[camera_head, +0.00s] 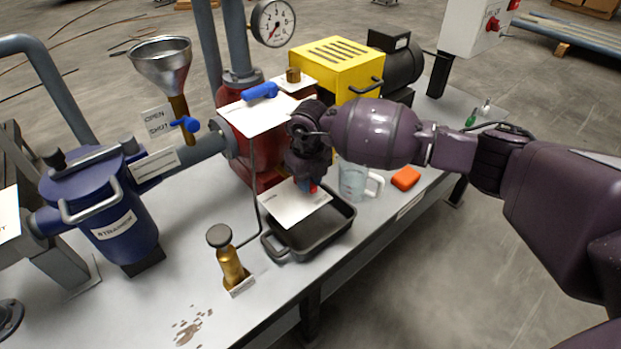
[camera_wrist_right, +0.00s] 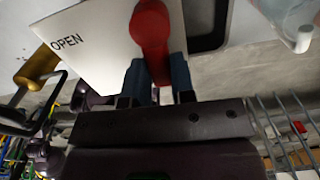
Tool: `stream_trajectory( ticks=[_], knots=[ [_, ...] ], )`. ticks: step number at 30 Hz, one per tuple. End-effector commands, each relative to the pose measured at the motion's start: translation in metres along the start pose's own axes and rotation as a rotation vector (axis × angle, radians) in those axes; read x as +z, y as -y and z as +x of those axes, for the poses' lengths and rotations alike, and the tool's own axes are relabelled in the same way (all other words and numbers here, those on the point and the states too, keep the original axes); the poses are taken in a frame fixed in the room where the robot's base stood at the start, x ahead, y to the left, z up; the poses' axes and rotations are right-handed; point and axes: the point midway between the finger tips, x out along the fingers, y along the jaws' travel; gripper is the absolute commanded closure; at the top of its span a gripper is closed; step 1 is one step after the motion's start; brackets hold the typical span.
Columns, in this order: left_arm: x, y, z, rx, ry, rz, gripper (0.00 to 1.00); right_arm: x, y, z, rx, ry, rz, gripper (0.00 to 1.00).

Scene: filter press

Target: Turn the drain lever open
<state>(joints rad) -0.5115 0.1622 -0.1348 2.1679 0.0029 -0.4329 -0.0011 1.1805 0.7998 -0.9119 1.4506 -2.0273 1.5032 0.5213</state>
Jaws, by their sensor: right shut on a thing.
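The red drain lever (camera_wrist_right: 151,28) runs down between the two blue-grey fingertips of my right gripper (camera_wrist_right: 159,77) in the right wrist view. My right gripper is shut on it. In the head view, my right gripper (camera_head: 308,184) points down at the front of the red pump body, and only a small red bit of the lever (camera_head: 314,189) shows. A white card (camera_wrist_right: 92,42) marked OPEN lies beside the lever; it also shows in the head view (camera_head: 296,207). The lever's pivot is hidden in the head view. My left gripper is not in view.
A black drip tray (camera_head: 308,238) sits below the gripper. A clear jug (camera_head: 353,181) and an orange block (camera_head: 405,178) stand to its right. A brass fitting (camera_head: 231,265) stands to the left. A blue-handled valve lever (camera_head: 260,92) is above.

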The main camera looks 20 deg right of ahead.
Motion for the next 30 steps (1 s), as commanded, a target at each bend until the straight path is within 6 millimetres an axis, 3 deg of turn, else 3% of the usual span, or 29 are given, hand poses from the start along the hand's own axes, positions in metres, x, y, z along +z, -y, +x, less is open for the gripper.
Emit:
stream_trajectory(
  ticks=[15,30],
  knots=[
    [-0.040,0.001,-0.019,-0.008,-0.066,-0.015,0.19,0.004,-0.017,-0.008,-0.001,0.008,0.429,1.00],
    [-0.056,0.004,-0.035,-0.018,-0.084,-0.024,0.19,0.016,-0.033,-0.005,0.000,0.004,0.905,1.00]
  ],
)
